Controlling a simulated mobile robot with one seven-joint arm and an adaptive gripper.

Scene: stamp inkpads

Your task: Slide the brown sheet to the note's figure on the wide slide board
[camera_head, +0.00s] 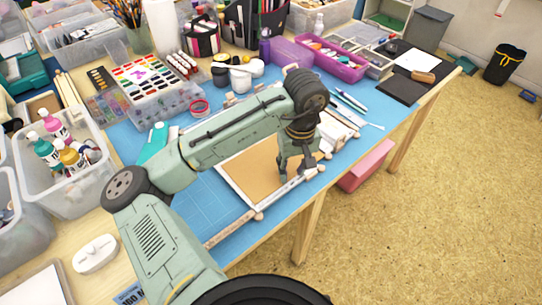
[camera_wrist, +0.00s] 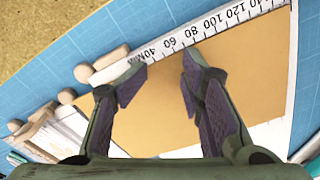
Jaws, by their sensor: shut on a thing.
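The brown sheet (camera_head: 258,172) lies flat on the white-framed wide slide board (camera_head: 243,198). In the wrist view the sheet (camera_wrist: 165,110) spreads below and between my fingers. My gripper (camera_head: 296,180) is down at the board's right end; it also shows in the wrist view (camera_wrist: 163,72), its fingers some way apart with brown sheet between them. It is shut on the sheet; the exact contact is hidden. The printed scale (camera_wrist: 205,28) reads from 40 near the left finger to 120 and beyond rightward. The note (camera_head: 130,294) shows "160 M", partly cut off by my arm.
A blue mat (camera_head: 200,205) lies under the board. Wooden pegs and a white block (camera_wrist: 108,66) sit near the left finger. White and wooden pieces (camera_head: 338,130) stand right of my gripper. A paint set (camera_head: 140,75) and bottle bin (camera_head: 65,160) are at left.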

